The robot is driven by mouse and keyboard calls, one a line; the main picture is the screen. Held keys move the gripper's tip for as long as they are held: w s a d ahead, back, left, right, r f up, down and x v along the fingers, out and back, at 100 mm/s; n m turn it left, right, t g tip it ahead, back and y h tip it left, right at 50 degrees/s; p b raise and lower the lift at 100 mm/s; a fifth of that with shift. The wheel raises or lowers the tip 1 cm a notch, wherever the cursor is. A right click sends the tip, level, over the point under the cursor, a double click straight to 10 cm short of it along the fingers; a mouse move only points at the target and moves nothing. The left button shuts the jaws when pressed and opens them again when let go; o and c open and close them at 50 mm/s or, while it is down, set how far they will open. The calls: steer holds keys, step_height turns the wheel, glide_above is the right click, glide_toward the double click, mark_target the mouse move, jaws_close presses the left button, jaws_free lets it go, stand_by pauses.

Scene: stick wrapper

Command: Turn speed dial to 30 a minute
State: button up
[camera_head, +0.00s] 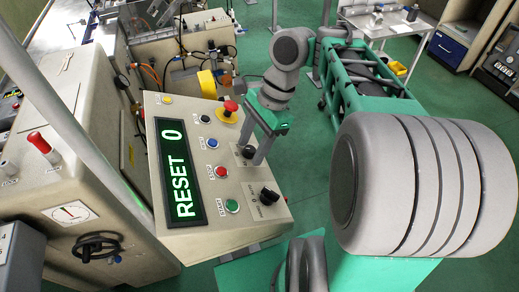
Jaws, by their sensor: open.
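The control panel (205,232) has a sloped beige face with two black rotary dials on its right side. The upper dial (248,152) shows partly between the two fingers of my gripper (250,156). The lower dial (268,195) is uncovered, with small print beside it that is too small to read. I cannot tell from the print which one is the speed dial. My gripper is open, fingers pointing down at the panel, one on each side of the upper dial; contact is unclear. The green-lit display (180,172) reads "RESET" and "0".
A red emergency button (229,110) on a yellow base stands up near my gripper. Blue, red and green buttons (232,206) line the panel between display and dials. A beige machine cabinet (90,190) is at left. Green floor lies open at right behind my arm.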

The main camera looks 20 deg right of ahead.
steer(key=shift+s+a, duration=0.15)
steer(key=shift+a, duration=0.3)
steer(key=shift+w+d+f, duration=0.25)
steer(key=shift+w+d, duration=0.25)
steer(key=shift+d, duration=0.3)
steer(key=c, duration=0.4)
steer(key=shift+w, duration=0.1)
steer(key=shift+c, duration=0.7)
steer(key=shift+r, duration=0.1)
jaws_close()
steer(key=shift+a, duration=0.45)
steer(key=shift+d, duration=0.3)
steer(key=shift+a, duration=0.1)
